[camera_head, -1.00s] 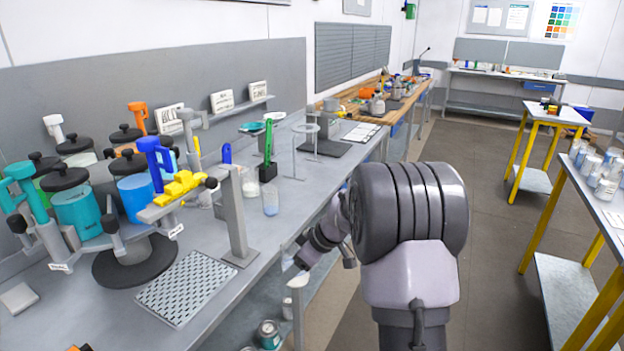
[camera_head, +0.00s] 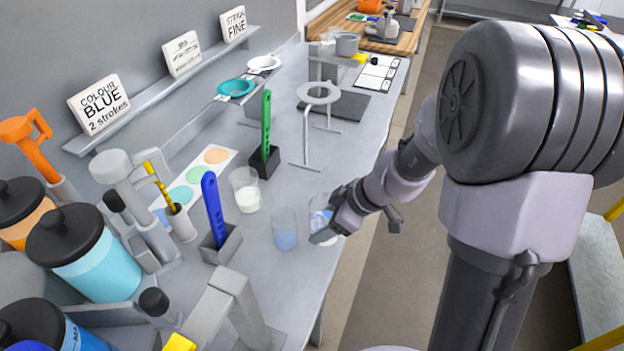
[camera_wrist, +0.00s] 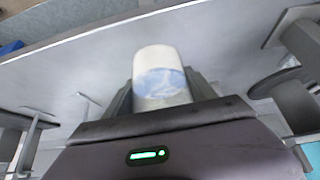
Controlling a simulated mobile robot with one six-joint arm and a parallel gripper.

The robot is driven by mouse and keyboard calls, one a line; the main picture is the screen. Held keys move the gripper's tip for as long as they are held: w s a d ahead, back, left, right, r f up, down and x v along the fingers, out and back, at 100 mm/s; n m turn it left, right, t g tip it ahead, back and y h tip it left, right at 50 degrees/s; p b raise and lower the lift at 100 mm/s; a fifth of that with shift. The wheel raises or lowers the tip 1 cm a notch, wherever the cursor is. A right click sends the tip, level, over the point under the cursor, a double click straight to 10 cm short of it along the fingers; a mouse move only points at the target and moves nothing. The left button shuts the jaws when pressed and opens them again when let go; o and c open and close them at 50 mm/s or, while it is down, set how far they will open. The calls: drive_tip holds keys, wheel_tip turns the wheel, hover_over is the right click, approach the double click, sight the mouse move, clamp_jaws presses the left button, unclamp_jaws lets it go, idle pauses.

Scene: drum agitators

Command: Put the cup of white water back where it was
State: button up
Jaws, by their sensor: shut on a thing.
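My gripper (camera_head: 326,232) is shut on a clear cup (camera_head: 320,212) at the bench's right edge, beside the other cups. In the wrist view the held cup (camera_wrist: 160,78) sits between the fingers, white at its top with a pale blue and white patch below. Its contents are hard to tell apart from what shows through it. A cup of blue liquid (camera_head: 285,230) stands just left of the gripper. Another cup with white contents (camera_head: 247,192) stands farther left, by the black holder. I cannot tell whether the held cup touches the bench.
A green paddle (camera_head: 266,125) stands in a black holder (camera_head: 264,162), a blue paddle (camera_head: 212,205) in a grey holder. A ring stand (camera_head: 318,95) stands behind the cups. Lidded paint drums (camera_head: 95,255) fill the left. Bench (camera_head: 290,285) is bare in front of the cups.

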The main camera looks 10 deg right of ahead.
drive_tip(key=w, duration=0.5)
drive_tip(key=w+f, duration=0.1)
drive_tip(key=w, duration=0.4)
drive_tip(key=w+p, duration=0.1)
drive_tip(key=w, duration=0.4)
drive_tip(key=shift+a+f, duration=0.25)
drive_tip(key=shift+a, duration=0.1)
drive_tip(key=shift+f, duration=0.25)
drive_tip(key=shift+f+b, duration=0.4)
drive_tip(key=shift+f, duration=1.1)
drive_tip(key=shift+f+b, duration=0.2)
drive_tip(key=shift+b, duration=0.15)
drive_tip(key=o, duration=1.7)
drive_tip(key=shift+r, duration=0.1)
drive_tip(key=shift+o, duration=0.2)
drive_tip(key=shift+r, duration=0.1)
